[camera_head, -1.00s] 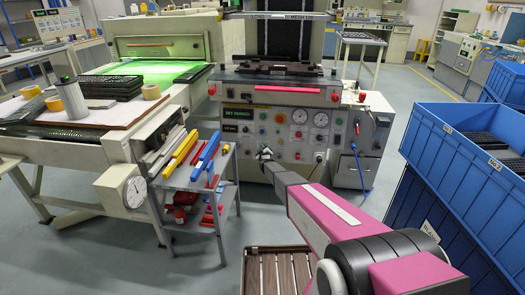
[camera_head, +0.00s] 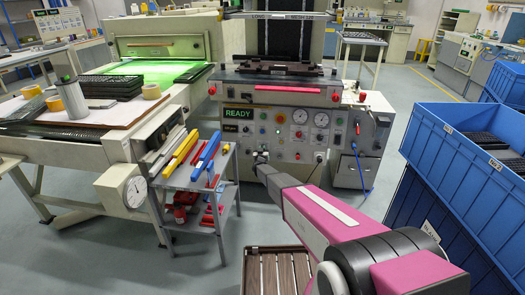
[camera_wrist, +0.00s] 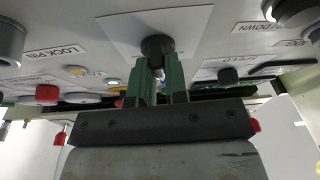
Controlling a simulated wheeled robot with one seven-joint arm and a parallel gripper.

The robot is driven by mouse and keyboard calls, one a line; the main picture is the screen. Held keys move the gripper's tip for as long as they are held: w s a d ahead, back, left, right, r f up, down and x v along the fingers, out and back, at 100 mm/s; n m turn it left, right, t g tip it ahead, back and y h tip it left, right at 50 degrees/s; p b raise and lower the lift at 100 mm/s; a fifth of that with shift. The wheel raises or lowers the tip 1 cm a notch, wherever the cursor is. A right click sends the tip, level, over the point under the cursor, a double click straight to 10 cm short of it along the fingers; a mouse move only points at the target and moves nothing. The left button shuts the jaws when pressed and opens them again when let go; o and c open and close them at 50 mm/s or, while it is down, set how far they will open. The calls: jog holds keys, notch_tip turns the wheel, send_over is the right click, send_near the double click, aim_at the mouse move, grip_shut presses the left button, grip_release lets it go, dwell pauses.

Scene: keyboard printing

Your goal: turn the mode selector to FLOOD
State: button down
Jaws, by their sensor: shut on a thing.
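In the wrist view, my gripper (camera_wrist: 160,75) has its green fingers shut on a dark round knob (camera_wrist: 157,46) in front of a white plate on the machine's panel. The knob appears to be the mode selector. Its pointer and the markings around it cannot be read, so its setting cannot be told. In the head view, my gripper (camera_head: 261,158) is at the lower left of the printing machine's front panel (camera_head: 290,152), and the knob is hidden behind it. A green-lettered display (camera_head: 240,114) on that panel reads READY.
Other knobs and buttons, including a red one (camera_wrist: 47,94), sit close by on the panel. A grey tool cart (camera_head: 200,186) stands left of my arm. Blue crates (camera_head: 470,150) stand on the right, and a slatted wooden pallet (camera_head: 275,270) lies on the floor below.

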jog(key=shift+m+h, duration=0.5)
jog(key=shift+m, duration=0.4)
jog(key=c, duration=1.1)
grip_release()
jog(key=shift+c, duration=0.2)
jog(key=v, duration=1)
jog(key=shift+s, duration=0.4)
jog(key=shift+a, duration=0.1)
